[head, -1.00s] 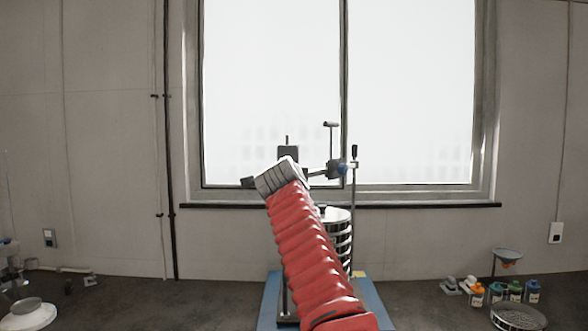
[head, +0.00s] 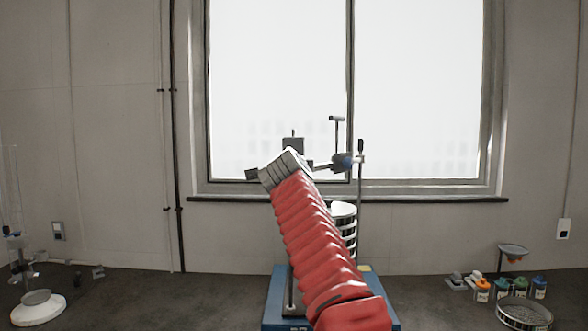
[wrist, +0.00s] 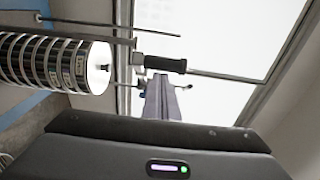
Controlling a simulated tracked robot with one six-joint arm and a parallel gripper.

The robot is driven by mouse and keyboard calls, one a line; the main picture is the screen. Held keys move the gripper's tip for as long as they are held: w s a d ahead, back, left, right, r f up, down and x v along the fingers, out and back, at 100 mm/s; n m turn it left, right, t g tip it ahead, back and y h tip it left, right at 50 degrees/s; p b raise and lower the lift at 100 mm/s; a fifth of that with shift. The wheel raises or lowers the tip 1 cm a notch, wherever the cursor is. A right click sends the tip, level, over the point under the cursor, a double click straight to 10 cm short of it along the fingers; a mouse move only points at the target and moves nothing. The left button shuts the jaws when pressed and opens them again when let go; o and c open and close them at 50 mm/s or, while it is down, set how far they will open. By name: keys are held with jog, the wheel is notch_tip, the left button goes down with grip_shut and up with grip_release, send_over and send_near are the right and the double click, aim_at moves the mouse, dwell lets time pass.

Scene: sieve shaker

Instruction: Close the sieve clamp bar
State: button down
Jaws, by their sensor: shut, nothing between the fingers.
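The sieve stack (head: 343,222) stands on a blue base (head: 276,285), partly hidden behind my red-sleeved arm in the head view. In the wrist view the stack (wrist: 50,62) lies sideways at the left, with its light top facing right. A black handle (wrist: 165,64) on a thin metal rod shows beyond the stack top; I cannot tell for sure whether it belongs to the clamp bar. My gripper (wrist: 160,82) is shut and empty. Its fingertips appear close to the black handle; contact cannot be told. In the head view an upright rod (head: 360,195) stands right of the stack.
A bright window (head: 420,90) fills the back wall. Several small bottles (head: 500,289), a funnel on a stand (head: 513,250) and a round sieve (head: 525,311) are at the right. The bench beside the base looks clear.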

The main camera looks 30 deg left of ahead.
jog(key=shift+s+d, duration=0.1)
jog(key=shift+s, duration=0.15)
jog(key=v, duration=1.2)
jog(key=shift+s+d+f, duration=0.2)
jog(key=shift+s, duration=0.05)
dwell(0.5)
jog(key=w+d+f+n+g+h, duration=0.1)
jog(key=w+d+f+h, duration=0.15)
jog(key=d, duration=0.75)
jog(key=w+d+f+n+h, duration=0.15)
jog(key=d+f, duration=0.25)
jog(key=d, duration=0.6)
jog(key=s+d+f+n+g+h, duration=0.15)
jog(key=d+f, duration=0.25)
jog(key=d, duration=0.5)
jog(key=s+d+f+n+g+h, duration=0.1)
jog(key=s+d+f+h, duration=0.2)
jog(key=d, duration=0.5)
jog(key=s+d+f+n+g, duration=0.3)
jog(key=s+d+f+g, duration=0.1)
jog(key=s+d+f, duration=0.85)
jog(key=s+d+f+n+g, duration=0.1)
jog(key=s+d+f+n, duration=0.1)
jog(key=s+f, duration=0.4)
jog(key=s+d+f+n+g, duration=0.2)
jog(key=s+d+f, duration=0.1)
jog(key=s+f, duration=0.3)
jog(key=shift+d+f+n, duration=0.3)
jog(key=shift+d+f, duration=0.1)
jog(key=shift+f, duration=0.35)
